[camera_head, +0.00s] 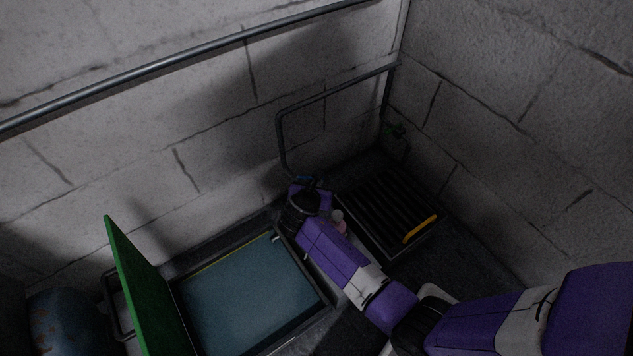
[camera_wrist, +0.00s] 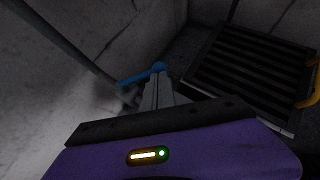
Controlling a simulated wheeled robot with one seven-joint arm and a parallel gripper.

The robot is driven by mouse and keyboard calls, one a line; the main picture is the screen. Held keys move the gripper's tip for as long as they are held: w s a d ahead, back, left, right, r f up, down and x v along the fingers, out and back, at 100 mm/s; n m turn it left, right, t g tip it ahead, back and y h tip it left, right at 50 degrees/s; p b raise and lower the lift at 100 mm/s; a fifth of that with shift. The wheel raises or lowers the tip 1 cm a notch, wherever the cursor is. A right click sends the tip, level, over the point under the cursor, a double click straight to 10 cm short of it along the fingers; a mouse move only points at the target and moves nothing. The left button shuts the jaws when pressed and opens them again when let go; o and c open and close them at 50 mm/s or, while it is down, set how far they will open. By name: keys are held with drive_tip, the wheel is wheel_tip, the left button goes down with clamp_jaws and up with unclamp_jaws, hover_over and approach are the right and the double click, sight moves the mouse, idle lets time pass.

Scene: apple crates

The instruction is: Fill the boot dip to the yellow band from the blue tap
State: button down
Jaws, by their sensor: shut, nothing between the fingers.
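The boot dip (camera_head: 322,306) is a dark-rimmed rectangular tray at lower middle in the head view. Blue-grey water (camera_head: 245,295) covers its floor. A thin yellow band (camera_head: 228,252) shows along its far inner wall, just above the water's edge. The blue tap (camera_wrist: 142,75) shows its handle in the wrist view, lying sideways at my fingertips; only a bit of blue (camera_head: 304,179) shows in the head view. My gripper (camera_wrist: 158,78) is shut and empty, its tips at the handle's right end; I cannot tell whether they touch. Any stream of water is hidden.
A green panel (camera_head: 145,290) stands tilted at the dip's left. A slatted black grate (camera_head: 385,208) with a yellow handle (camera_head: 420,229) lies right of my arm. A pinkish bottle (camera_head: 339,228) stands close beside my arm. A grey pipe (camera_head: 190,66) runs along the block wall.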

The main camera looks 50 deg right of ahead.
drive_tip(key=d+n+t+y+p, duration=0.1)
drive_tip(key=p, duration=0.2)
drive_tip(key=d+n+t+p, duration=0.1)
drive_tip(key=n+p, duration=0.1)
drive_tip(key=p, duration=0.1)
drive_tip(key=d+n+t+y+p, duration=0.1)
drive_tip(key=p, duration=0.2)
drive_tip(key=shift+w+r+n+y, duration=0.3)
drive_tip(key=shift+w, duration=0.1)
drive_tip(key=shift+w+d+f+p, duration=0.25)
drive_tip(key=shift+w+d+p, duration=0.2)
drive_tip(key=shift+d+p, duration=0.25)
drive_tip(key=shift+d, duration=0.1)
drive_tip(key=shift+w, duration=0.1)
